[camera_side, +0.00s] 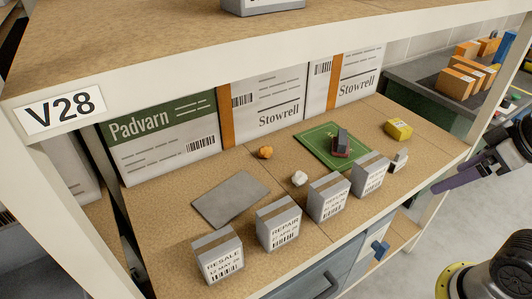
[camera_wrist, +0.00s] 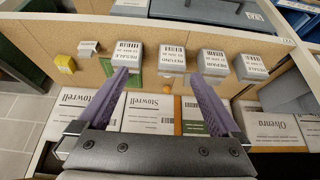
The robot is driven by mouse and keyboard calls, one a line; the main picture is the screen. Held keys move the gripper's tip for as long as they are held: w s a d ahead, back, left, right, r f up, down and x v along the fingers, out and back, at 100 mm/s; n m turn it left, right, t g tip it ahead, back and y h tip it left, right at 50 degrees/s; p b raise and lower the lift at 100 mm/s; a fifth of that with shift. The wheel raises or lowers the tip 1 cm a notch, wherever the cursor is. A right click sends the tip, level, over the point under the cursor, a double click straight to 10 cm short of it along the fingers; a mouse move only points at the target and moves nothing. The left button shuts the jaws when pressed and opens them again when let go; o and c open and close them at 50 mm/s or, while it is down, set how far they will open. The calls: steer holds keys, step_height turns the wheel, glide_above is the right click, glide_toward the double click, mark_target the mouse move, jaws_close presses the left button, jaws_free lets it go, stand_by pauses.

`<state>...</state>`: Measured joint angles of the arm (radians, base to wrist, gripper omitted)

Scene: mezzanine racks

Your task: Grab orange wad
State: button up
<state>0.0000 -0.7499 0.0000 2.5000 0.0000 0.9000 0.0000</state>
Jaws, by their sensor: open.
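The orange wad (camera_side: 265,152) is a small crumpled lump on the brown shelf board in the side view, in front of the big boxes and left of the green mat. In the side view a purple finger shows at the right edge, outside the shelf and well apart from the wad.
A white wad (camera_side: 299,178) and a grey sheet (camera_side: 231,198) lie near the orange wad. Several labelled boxes, including REPAIR (camera_side: 278,224), line the front edge. The green mat (camera_side: 318,151) bears a dark and red object. A yellow block (camera_side: 398,130) sits right. An upper shelf overhangs.

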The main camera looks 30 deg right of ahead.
steer(key=c, duration=0.5)
steer(key=w+f+n+t, duration=0.3)
steer(key=w+n, duration=0.7)
steer(key=w, duration=1.9)
steer(key=w+d+f+n+h, duration=0.1)
steer(key=w+d+f+n, duration=0.35)
steer(key=w+f, duration=0.5)
steer(key=w+d+f+n, duration=0.3)
steer(key=w+d+f, duration=0.3)
steer(key=w+f, duration=0.3)
steer(key=n+g+y, duration=0.3)
steer(key=n+g, duration=0.1)
glide_above(268, 148)
steer(key=s, duration=0.3)
steer(key=shift+w+d+x, duration=0.1)
steer(key=shift+d+x, duration=0.05)
steer(key=shift+x, duration=0.8)
steer(key=shift+w+d+x, duration=0.1)
steer(key=shift+d+x, duration=0.05)
steer(key=shift+x, duration=0.8)
steer(key=shift+w+d+x, duration=0.15)
steer(key=shift+d+x, duration=0.05)
steer(key=shift+x, duration=0.75)
